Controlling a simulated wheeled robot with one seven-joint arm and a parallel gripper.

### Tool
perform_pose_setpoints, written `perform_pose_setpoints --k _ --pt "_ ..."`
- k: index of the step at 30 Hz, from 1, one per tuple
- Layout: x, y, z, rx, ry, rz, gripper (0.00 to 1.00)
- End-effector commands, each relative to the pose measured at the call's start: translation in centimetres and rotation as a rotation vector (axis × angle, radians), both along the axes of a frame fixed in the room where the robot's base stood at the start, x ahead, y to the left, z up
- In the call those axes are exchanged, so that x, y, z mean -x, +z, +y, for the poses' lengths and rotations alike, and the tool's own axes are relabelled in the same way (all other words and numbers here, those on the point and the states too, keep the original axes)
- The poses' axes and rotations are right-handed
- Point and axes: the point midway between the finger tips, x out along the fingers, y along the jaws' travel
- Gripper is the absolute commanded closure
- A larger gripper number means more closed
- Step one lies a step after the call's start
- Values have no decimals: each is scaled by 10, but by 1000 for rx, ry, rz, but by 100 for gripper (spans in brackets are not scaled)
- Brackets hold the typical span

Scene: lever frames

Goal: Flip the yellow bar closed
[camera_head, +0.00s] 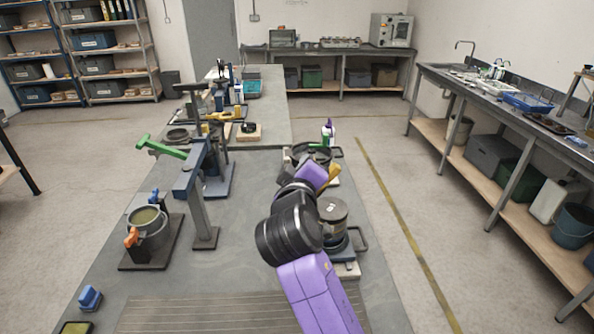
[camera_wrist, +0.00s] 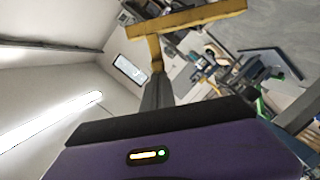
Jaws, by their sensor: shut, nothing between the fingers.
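The yellow bar (camera_wrist: 195,20) is T-shaped and crosses the top of the wrist view, its short stem pointing down. In the head view a yellow piece (camera_head: 334,174) shows just right of my purple hand, partly hidden by it. My gripper (camera_wrist: 156,82) is shut and empty, its dark fingers pointing at the stem. The fingertips look very close to the stem or touching it; I cannot tell which. In the head view my arm hides the fingers and most of the mechanism that carries the bar.
A grey post (camera_head: 202,205) with a green lever (camera_head: 165,148) stands to the left, beside a pot with an orange handle (camera_head: 131,237). Another yellow piece (camera_head: 222,116) lies farther back.

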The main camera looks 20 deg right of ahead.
Motion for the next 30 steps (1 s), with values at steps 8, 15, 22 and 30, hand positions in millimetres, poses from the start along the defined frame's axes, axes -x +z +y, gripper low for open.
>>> perform_pose_setpoints --k 8,15,22,30 --pt "13 -6 -39 -251 -3 -81 100" --pt "23 -20 -69 -467 -4 -152 100" --pt "30 -38 -92 -657 -2 -213 100" --pt "36 -55 -109 -820 -1 -267 100"
